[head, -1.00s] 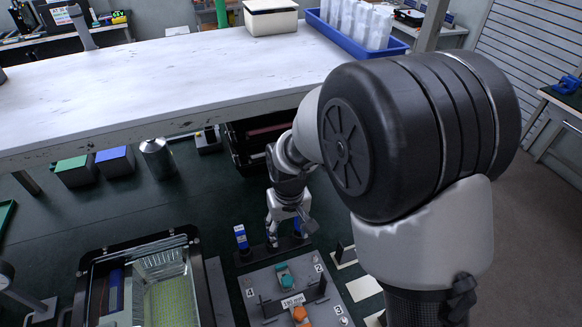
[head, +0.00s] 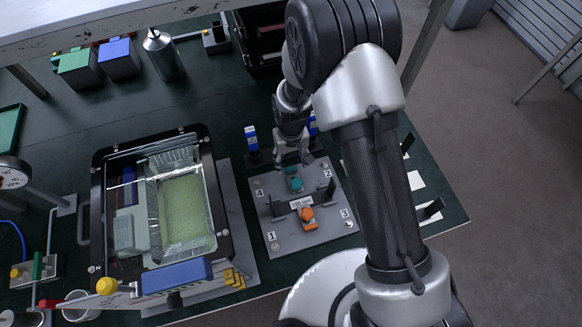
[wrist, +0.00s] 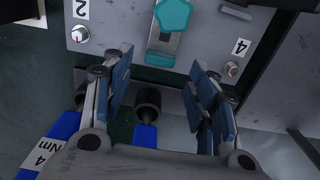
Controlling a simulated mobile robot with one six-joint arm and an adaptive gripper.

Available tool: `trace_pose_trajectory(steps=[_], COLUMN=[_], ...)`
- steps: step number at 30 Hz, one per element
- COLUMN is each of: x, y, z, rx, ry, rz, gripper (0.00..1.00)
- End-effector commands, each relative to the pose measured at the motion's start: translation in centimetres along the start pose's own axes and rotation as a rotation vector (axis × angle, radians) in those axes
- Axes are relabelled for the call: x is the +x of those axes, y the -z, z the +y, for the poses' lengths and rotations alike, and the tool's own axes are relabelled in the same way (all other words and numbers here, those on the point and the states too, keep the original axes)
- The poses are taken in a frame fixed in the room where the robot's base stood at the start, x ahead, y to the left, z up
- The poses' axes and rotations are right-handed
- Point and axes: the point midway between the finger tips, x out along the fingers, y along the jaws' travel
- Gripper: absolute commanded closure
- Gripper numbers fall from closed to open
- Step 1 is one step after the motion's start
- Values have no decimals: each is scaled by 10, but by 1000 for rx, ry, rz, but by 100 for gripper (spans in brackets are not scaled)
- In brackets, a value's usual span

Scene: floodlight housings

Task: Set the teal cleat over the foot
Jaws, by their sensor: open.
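The teal cleat (head: 293,178) sits at the back of a grey plate. In the wrist view its teal knob (wrist: 172,14) shows at the top, above a teal and metal slide (wrist: 163,50). My gripper (head: 291,158) is just behind the cleat in the head view. In the wrist view my open gripper (wrist: 160,85) has its fingers apart, with nothing between the pads; the cleat lies beyond the fingertips. I cannot clearly tell the foot from the bracket on the plate, or whether the cleat overlaps it.
The grey plate (head: 270,213) has numbered corner bolts and an orange cleat (head: 307,216) at the front. Blue-handled tools (head: 251,138) stand behind it, close under my gripper in the wrist view. An open floodlight housing (head: 202,145) lies to the left. A shelf edge (head: 90,22) runs across the back.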

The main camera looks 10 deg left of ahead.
Motion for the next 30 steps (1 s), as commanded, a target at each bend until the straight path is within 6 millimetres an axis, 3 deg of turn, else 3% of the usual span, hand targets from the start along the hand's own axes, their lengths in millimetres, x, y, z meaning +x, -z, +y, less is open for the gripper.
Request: trace_pose_trajectory(steps=[1,6,19,30], x=[12,34,43,42], y=[0,0,0,0], z=[0,0,0,0], rx=[0,0,0,0], ry=[0,0,0,0], rz=[-2,-1,1,1], gripper=[47,47,47,71])
